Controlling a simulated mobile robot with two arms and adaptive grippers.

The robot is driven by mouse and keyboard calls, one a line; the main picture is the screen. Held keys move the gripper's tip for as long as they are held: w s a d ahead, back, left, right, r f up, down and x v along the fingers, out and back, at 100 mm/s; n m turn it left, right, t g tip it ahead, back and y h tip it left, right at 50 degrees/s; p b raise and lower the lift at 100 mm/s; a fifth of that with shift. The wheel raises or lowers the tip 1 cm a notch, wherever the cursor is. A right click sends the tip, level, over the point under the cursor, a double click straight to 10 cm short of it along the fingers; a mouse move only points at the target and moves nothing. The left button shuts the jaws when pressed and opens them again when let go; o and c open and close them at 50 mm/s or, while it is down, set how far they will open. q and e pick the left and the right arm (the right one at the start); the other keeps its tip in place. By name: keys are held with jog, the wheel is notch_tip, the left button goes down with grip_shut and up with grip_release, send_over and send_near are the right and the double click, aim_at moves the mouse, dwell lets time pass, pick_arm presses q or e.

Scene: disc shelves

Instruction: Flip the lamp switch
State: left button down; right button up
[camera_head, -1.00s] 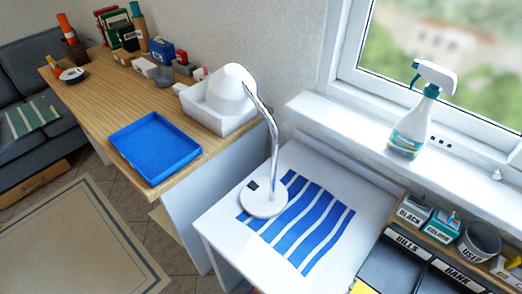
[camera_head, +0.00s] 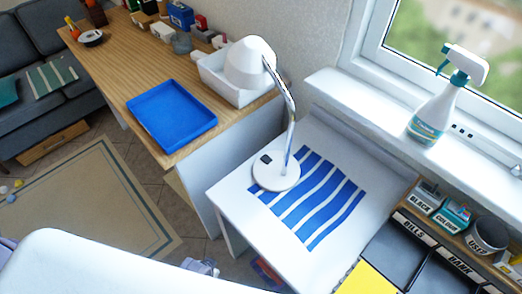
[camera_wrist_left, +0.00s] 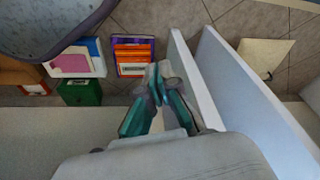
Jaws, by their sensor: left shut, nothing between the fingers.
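The white desk lamp stands upright on the small white table (camera_head: 237,208), its round base (camera_head: 280,181) on a blue-striped cloth (camera_head: 318,200). Its chrome stem rises to a white shade (camera_head: 247,66). A small dark switch (camera_head: 266,159) sits on the left of the base. My left gripper (camera_wrist_left: 160,88) is shut and empty in the left wrist view, with floor and low boxes beyond it. In the head view my white left arm crosses the lower left, well below and left of the lamp. My right gripper is not in view.
A wooden desk with a blue tray (camera_head: 171,115) and a white bin (camera_head: 222,82) stands left of the lamp. A spray bottle (camera_head: 440,100) is on the sill. Black trays (camera_head: 405,245) are at lower right. White upright panels (camera_wrist_left: 225,85) stand right of my gripper.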

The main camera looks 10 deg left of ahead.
pick_arm(q)
jog(key=w+d+r+t+p, duration=0.1)
jog(key=w+r, duration=0.3)
jog(key=r, duration=0.9)
jog(key=w+d+r+t+p, duration=0.15)
jog(key=w+r, duration=0.35)
jog(key=r, duration=0.9)
jog(key=w+d+r+m+t+h, duration=0.1)
jog(key=w+d+r+m, duration=0.1)
jog(key=w+r, duration=0.4)
jog(key=w+d+r+m+t+h, duration=0.2)
jog(key=w+r, duration=0.4)
jog(key=w, duration=0.4)
jog(key=shift+m+h, duration=0.3)
jog(key=shift+m, duration=0.2)
send_over(266, 154)
jog(key=s, duration=0.3)
jog(key=f, duration=0.4)
jog(key=a+f, duration=0.1)
jog(key=f, duration=0.1)
jog(key=shift+f, duration=0.1)
jog(key=f, duration=0.3)
jog(key=shift+w+f, duration=0.3)
jog(key=shift+w, duration=0.05)
jog(key=shift+f, duration=0.55)
